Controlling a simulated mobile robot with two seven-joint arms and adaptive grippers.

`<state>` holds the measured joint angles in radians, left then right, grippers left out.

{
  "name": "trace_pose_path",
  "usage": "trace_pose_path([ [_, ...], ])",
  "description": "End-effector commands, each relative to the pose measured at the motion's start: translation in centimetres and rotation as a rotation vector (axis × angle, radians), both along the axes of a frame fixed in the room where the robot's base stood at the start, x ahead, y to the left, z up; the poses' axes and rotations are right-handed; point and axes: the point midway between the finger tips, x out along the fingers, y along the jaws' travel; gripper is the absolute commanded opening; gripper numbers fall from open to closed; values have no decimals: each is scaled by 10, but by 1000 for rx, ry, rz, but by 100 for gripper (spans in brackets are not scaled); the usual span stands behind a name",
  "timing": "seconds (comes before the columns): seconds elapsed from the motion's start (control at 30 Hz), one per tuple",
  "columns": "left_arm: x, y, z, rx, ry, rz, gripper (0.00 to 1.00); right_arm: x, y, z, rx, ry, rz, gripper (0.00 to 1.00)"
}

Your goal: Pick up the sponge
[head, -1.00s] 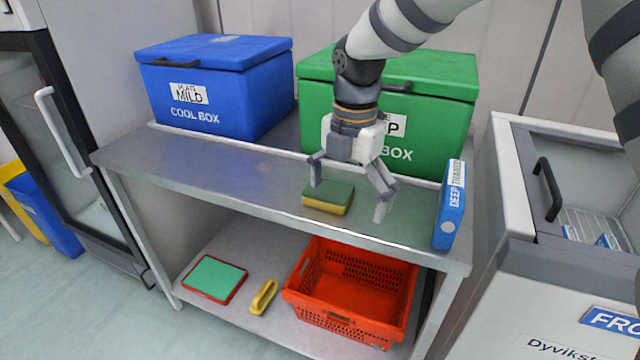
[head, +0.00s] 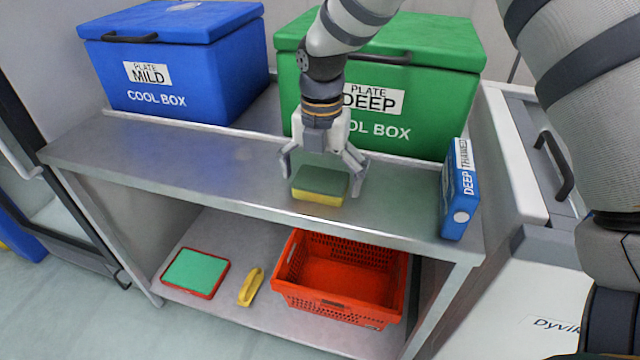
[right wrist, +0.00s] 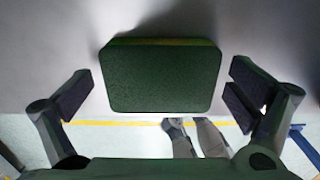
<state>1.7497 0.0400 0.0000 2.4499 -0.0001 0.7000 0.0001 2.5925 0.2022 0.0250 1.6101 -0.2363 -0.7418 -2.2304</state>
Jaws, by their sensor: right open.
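The sponge (head: 320,184), green on top and yellow below, lies flat on the steel counter (head: 220,170) near its front edge. My right gripper (head: 321,172) is open above it, with one finger to each side of the sponge in the head view. In the right wrist view the sponge's green face (right wrist: 162,77) sits between and beyond the two spread fingers, with a gap on both sides. No contact shows. My left gripper is not in view.
A blue cool box (head: 165,85) and a green cool box (head: 440,120) stand behind. A blue packet (head: 459,190) stands at the counter's right end. A red crate (head: 340,300), a yellow-handled item (head: 251,287) and a green-and-red pad (head: 196,272) rest on the lower shelf.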

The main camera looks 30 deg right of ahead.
Motion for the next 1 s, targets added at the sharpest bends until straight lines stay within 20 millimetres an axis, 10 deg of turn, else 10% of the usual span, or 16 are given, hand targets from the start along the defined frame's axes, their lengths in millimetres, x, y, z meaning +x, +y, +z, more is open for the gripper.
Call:
trace_pose_path([
  [0.13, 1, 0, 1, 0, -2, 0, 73, 0, 0, 2, 1, -2, 0, 100],
  [0.33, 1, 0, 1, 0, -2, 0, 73, 0, 0, 2, 0, -1, 0, 69],
  [0.73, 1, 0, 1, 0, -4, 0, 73, 0, 0, 6, 0, -3, -1, 66],
  [1.0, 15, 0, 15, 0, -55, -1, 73, -17, 8, 65, 1, -15, 1, 66],
])
